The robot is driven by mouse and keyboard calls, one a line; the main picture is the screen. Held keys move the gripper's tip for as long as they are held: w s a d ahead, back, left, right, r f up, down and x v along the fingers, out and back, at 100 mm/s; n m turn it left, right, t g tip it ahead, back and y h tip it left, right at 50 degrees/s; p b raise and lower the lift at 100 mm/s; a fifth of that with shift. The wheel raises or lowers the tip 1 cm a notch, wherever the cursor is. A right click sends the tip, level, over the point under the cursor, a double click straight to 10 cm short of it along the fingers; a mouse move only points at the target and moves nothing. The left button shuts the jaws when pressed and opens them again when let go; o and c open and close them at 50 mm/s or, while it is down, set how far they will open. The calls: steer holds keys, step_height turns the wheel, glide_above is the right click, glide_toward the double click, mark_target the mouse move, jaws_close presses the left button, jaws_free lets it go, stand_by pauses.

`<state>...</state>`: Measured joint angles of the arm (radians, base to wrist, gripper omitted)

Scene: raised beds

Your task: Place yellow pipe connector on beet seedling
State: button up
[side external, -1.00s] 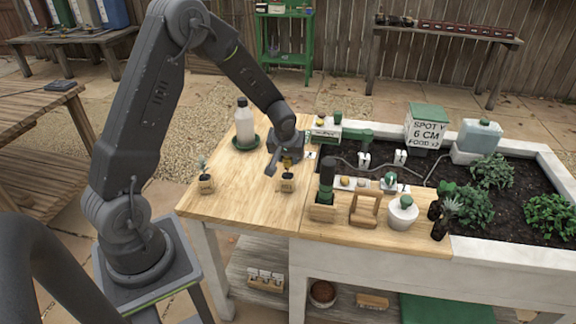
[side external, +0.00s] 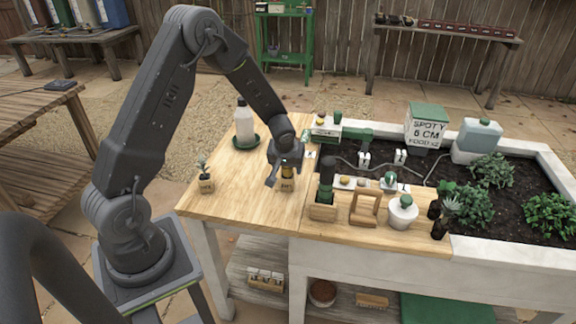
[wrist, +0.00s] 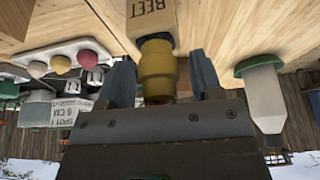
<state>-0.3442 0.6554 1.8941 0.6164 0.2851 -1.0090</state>
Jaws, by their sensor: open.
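The yellow pipe connector (wrist: 157,70) is between my gripper's (wrist: 162,75) two spread fingers in the wrist view, with a gap on each side. Its far end meets the top of the wooden pot marked BEET (wrist: 150,15). The seedling itself is hidden there. In the side view the connector (side external: 287,171) shows as a small yellow patch over the small wooden pot (side external: 286,186), partly covered by my gripper (side external: 273,180). My gripper is open around the connector.
Another small pot with a seedling (side external: 206,182) stands at the table's left. A white bottle (side external: 244,120) stands in a green saucer behind. A wooden holder with a dark green-topped tool (side external: 323,208) stands close on the right. The table between the pots is clear.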

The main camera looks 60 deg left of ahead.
steer(key=s+d+r+m, duration=0.1)
steer(key=s+d+r, duration=0.25)
steer(key=r, duration=0.35)
steer(key=s+d+r+m+t, duration=0.1)
steer(key=s+d+r, duration=0.25)
steer(key=r, duration=0.35)
steer(key=s+d+r+m, duration=0.1)
steer(key=s+d+r, duration=0.25)
steer(key=r, duration=0.35)
steer(key=s+d+r+m+t+h, duration=0.1)
steer(key=s+d+r+m+h, duration=0.2)
steer(key=s+d+r+m, duration=0.2)
steer(key=s+d+m, duration=0.1)
steer(key=s+d, duration=0.2)
steer(key=s, duration=0.4)
steer(key=shift+s+d, duration=0.25)
steer(key=shift+d, duration=0.1)
